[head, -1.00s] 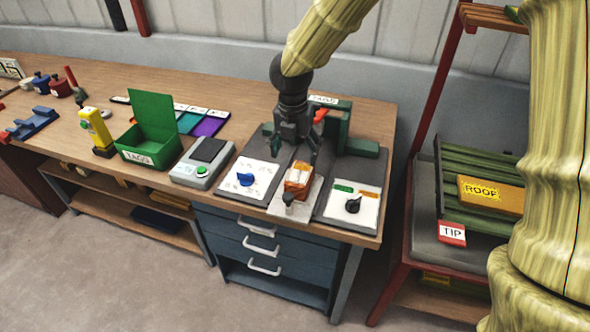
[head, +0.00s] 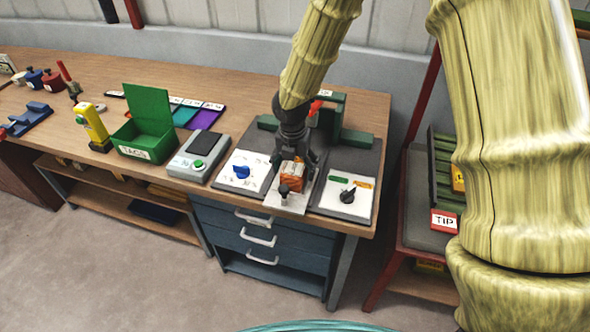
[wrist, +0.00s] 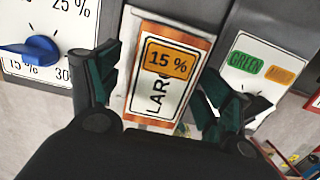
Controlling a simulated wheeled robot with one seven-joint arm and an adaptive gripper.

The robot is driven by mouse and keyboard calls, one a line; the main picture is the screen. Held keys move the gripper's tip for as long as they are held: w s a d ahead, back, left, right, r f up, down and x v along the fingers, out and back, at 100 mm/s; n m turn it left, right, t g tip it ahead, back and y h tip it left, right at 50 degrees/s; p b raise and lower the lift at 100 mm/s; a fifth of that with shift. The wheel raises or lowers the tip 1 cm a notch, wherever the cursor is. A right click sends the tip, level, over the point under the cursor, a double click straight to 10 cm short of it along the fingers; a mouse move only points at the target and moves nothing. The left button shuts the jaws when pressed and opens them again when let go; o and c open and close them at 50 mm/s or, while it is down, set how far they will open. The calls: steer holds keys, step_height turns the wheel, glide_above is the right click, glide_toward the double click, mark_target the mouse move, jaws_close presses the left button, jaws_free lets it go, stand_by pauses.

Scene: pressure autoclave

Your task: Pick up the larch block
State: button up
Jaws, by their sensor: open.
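The larch block (head: 291,178) is orange-brown wood with a pale top label. It rests on a light plate between two dial panels on the bench. In the wrist view the larch block (wrist: 165,75) shows a white label reading "LAR…", partly cut off, and an orange "15 %" tag. My gripper (head: 293,172) is open above the block in the head view. In the wrist view its two dark green fingers (wrist: 160,85) stand on either side of the block, with a visible gap on each side. I cannot tell how far below the block's top the fingertips reach.
A blue-knob percent panel (head: 243,180) lies left of the block, and a panel with green and orange tags (head: 346,197) lies right. A black knob (head: 284,190) stands just in front. Green fixture parts (head: 355,138) stand behind.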

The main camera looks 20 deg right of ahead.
steer(key=shift+f, duration=0.45)
steer(key=c, duration=1.2)
